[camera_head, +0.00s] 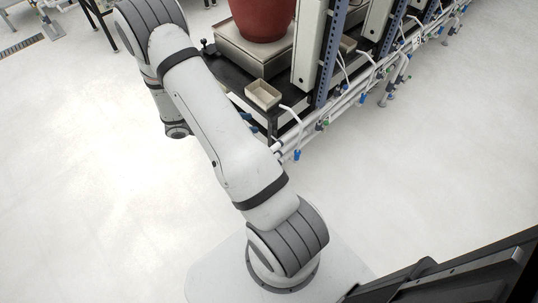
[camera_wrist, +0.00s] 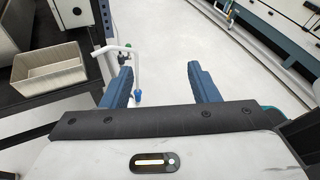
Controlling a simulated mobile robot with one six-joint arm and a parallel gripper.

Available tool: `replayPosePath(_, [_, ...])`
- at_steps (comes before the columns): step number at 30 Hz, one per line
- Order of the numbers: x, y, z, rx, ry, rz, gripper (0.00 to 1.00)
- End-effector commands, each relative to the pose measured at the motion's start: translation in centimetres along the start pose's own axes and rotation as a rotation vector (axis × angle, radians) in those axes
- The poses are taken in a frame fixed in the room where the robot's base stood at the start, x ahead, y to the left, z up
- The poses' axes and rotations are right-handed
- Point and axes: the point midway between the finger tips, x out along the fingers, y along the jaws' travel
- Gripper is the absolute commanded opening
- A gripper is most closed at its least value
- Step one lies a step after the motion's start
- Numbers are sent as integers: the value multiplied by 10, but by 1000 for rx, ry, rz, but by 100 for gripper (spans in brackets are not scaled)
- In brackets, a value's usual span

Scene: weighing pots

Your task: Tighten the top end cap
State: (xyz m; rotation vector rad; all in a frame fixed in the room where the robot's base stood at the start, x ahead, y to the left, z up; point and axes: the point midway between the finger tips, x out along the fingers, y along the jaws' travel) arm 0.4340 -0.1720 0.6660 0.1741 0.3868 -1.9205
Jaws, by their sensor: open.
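My gripper (camera_wrist: 160,72) is open and empty in the wrist view, its two blue fingers apart with pale floor showing between them. A white pipe (camera_wrist: 108,49) with a small green part and a dark fitting stands just left of the fingers. A blue end (camera_wrist: 138,96) of a thin hanging tube shows between the fingers, lower down. In the head view, white pipes (camera_head: 343,104) run along the bench, and a bent one ends in a blue tip (camera_head: 297,155). I cannot tell which piece is the top end cap.
A beige tray (camera_head: 263,95) sits on the black bench corner; it also shows in the wrist view (camera_wrist: 50,70). A red pot (camera_head: 262,18) stands on a scale (camera_head: 250,50) behind it. A blue upright post (camera_head: 329,55) rises beside these. The floor around is clear.

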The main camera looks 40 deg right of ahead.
Motion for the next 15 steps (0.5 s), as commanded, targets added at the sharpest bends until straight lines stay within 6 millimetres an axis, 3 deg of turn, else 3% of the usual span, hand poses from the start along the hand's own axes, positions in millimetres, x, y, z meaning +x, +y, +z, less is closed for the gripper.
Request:
replayPosePath(1, [13,9,-29,-69,-52,18,55])
replayPosePath(9, [63,47,-142,-409,-314,153,55])
replayPosePath(15, [90,56,-211,-592,-447,240,55])
